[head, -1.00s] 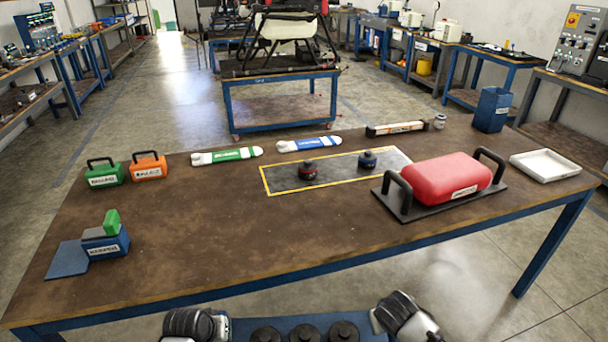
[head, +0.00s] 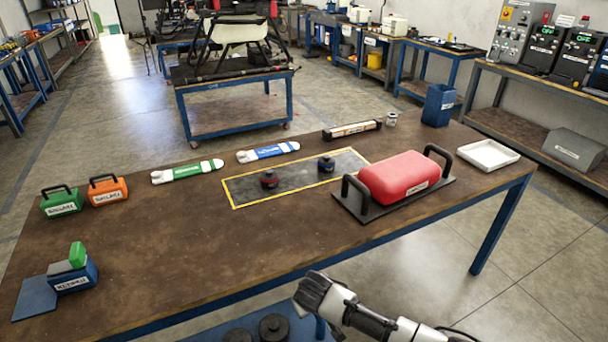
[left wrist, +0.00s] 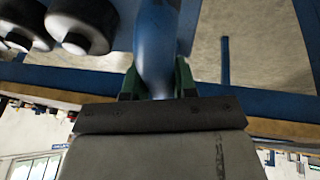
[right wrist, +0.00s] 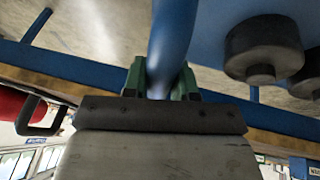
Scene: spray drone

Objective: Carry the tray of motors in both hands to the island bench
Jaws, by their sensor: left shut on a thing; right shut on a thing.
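The blue tray of motors (head: 299,326) is at the bottom edge of the head view, in front of the bench, with most of it cut off. Dark round motors (head: 274,327) sit on it; they also show in the left wrist view (left wrist: 82,25) and the right wrist view (right wrist: 263,47). My right gripper (right wrist: 160,85) is shut on the tray's blue handle. My left gripper (left wrist: 157,85) is shut on the handle at the other end; it is out of the head view. The island bench cannot be told for certain; a blue-framed bench (head: 232,80) stands alone mid-floor with a drone on it.
The near brown bench (head: 130,240) fills the middle of the head view. On it are a red tank (head: 405,178), a white tray (head: 487,155), a blue bin (head: 438,105) and battery packs (head: 108,190). Open floor (head: 560,230) lies to the right of it.

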